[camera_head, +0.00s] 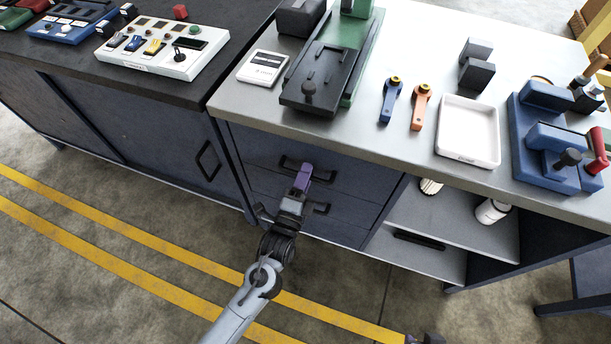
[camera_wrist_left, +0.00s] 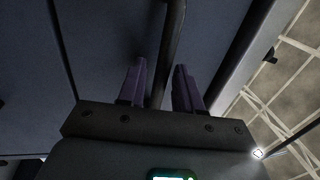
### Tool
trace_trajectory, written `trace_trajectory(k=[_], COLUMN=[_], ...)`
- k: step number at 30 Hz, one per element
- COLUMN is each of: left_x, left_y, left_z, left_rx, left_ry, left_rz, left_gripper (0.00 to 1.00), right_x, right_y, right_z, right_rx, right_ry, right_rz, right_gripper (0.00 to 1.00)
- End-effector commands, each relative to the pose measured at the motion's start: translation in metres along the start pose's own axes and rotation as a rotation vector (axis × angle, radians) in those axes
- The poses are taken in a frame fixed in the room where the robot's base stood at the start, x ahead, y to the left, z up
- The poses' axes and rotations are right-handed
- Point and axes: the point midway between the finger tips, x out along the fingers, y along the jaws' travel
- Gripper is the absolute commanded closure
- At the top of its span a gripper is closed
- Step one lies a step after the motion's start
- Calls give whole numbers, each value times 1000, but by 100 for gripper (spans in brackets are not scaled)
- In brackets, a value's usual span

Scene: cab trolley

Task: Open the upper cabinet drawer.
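The upper cabinet drawer (camera_head: 253,152) is a dark blue front just under the grey worktop and looks closed. Its black bar handle (camera_head: 322,176) is partly covered by my left gripper (camera_head: 304,168). In the left wrist view, the purple fingers of my left gripper (camera_wrist_left: 160,82) are apart, one on each side of the black handle bar (camera_wrist_left: 171,45). The bar runs nearer the right finger, and I cannot tell whether they touch. A small purple and dark piece at the bottom edge of the head view seems to be my right gripper (camera_head: 418,339), mostly cut off.
A lower drawer handle (camera_head: 321,208) sits just below. Open shelves (camera_head: 450,222) are to the right, and a cabinet door with a handle (camera_head: 208,160) is to the left. The worktop (camera_head: 370,135) holds tools and a white tray (camera_head: 468,131). The floor in front is clear.

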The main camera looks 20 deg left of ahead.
Motion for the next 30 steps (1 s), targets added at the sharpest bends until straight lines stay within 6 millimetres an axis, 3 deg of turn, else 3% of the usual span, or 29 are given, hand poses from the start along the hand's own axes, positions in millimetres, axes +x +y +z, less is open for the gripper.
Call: trace_trajectory(k=[10, 17, 30], left_x=[2, 2, 0], left_y=[0, 0, -2], left_z=[0, 0, -3], left_rx=[0, 0, -1], left_ry=[0, 0, 7], left_rz=[0, 0, 1], left_gripper=[67, 100, 100], right_x=[0, 0, -3], right_y=[-2, -2, -2], right_z=[0, -1, -2], right_rx=[6, 9, 7], right_ry=[1, 2, 2], right_rz=[-6, -8, -6], right_gripper=[66, 66, 66])
